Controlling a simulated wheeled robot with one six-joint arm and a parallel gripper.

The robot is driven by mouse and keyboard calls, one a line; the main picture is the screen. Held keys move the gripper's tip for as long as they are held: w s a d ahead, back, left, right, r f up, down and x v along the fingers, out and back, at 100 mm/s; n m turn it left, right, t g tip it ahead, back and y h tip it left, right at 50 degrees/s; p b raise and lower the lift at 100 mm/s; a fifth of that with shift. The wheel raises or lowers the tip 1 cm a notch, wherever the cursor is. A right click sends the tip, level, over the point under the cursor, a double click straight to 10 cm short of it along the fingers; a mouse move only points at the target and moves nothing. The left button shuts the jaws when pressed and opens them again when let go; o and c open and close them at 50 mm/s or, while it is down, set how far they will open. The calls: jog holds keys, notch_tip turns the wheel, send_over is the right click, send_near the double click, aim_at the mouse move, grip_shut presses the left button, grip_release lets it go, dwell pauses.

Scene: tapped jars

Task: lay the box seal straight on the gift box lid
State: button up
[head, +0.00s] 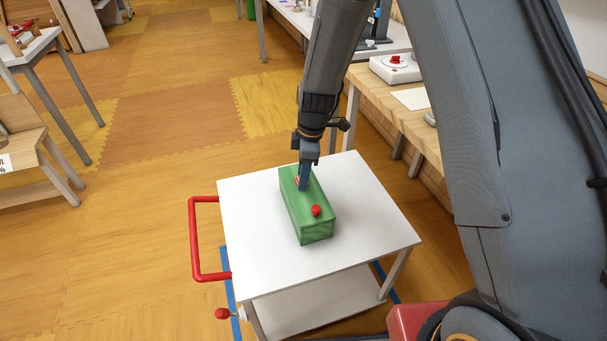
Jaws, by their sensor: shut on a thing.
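The green gift box (308,222) lies lengthwise on a white cart top, its lid facing up. My gripper (302,186) points down over the far half of the lid and is shut. A small reddish, pale-edged piece, which I take for the box seal (297,181), shows at the left of the fingertips; the fingers hide most of it. I cannot tell whether it touches the lid or lies straight. A round red knob-like piece (316,211) sits on the near half of the lid.
The white cart top (365,230) is clear around the box. The cart has a red handle (192,240) on its left and a lower shelf. A wooden bench (425,125) with a white device (395,67) stands behind right.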

jog(key=o, duration=1.1)
jog(key=shift+r, duration=0.15)
jog(key=shift+r+p, duration=2)
jog(key=shift+r, duration=1.35)
jog(key=s+d+r+m, duration=0.6)
jog(key=s+d+m, duration=0.2)
jog(key=s, duration=0.3)
jog(key=s+d+r+m+h, duration=0.1)
jog(key=s+d+r+m, duration=0.5)
jog(key=s, duration=0.5)
jog(key=d+m, duration=0.2)
jog(key=m, duration=0.1)
jog(key=shift+s+d+r+m, duration=0.3)
jog(key=shift+s+r+m, duration=0.05)
jog(key=shift+r+m, duration=0.05)
